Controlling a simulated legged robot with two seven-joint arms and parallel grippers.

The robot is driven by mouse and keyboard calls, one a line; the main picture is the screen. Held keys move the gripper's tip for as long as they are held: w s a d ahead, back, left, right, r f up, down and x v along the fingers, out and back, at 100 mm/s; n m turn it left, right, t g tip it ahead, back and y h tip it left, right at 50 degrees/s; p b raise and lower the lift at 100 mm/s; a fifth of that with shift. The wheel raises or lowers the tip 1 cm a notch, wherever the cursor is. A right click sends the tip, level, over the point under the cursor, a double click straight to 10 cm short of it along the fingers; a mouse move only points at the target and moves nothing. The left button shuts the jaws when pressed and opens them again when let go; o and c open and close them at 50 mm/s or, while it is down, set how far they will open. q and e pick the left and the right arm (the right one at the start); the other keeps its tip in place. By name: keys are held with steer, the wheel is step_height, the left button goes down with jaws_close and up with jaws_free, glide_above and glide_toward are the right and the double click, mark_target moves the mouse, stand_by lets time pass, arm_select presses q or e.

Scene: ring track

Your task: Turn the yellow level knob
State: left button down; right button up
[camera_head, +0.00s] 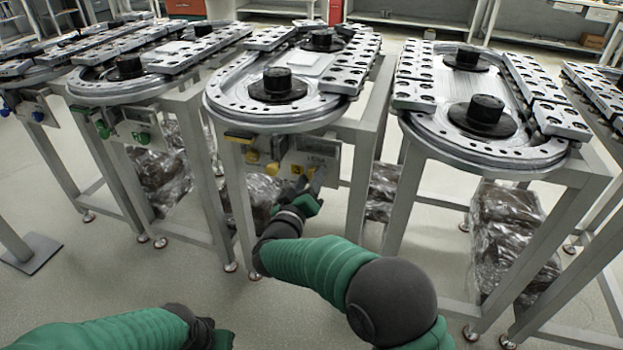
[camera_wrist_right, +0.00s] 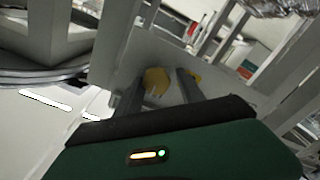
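Yellow knobs (camera_head: 272,168) stick out from the front panel (camera_head: 318,158) of the middle ring-track table. The panel's lettering is too small to read, so I cannot tell which knob is the level one. My right gripper (camera_head: 306,184) is raised at the panel's right part, close below a yellow patch. In the right wrist view a yellow knob (camera_wrist_right: 156,80) shows between the gripper's fingers (camera_wrist_right: 160,93), which stand apart; contact is unclear.
The table with green knobs (camera_head: 142,138) stands to the left, and another track table (camera_head: 480,160) stands to the right. Metal legs (camera_head: 240,200) frame the space under the panel. Plastic-wrapped bundles (camera_head: 515,235) lie under the tables. The floor in front is clear.

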steer(key=shift+d, duration=0.35)
steer(key=c, duration=0.5)
jaws_close()
arm_select(q)
steer(key=shift+d+r, duration=0.1)
steer(key=shift+d, duration=0.1)
steer(key=shift+r, duration=0.15)
arm_select(e)
steer(key=shift+f, duration=0.1)
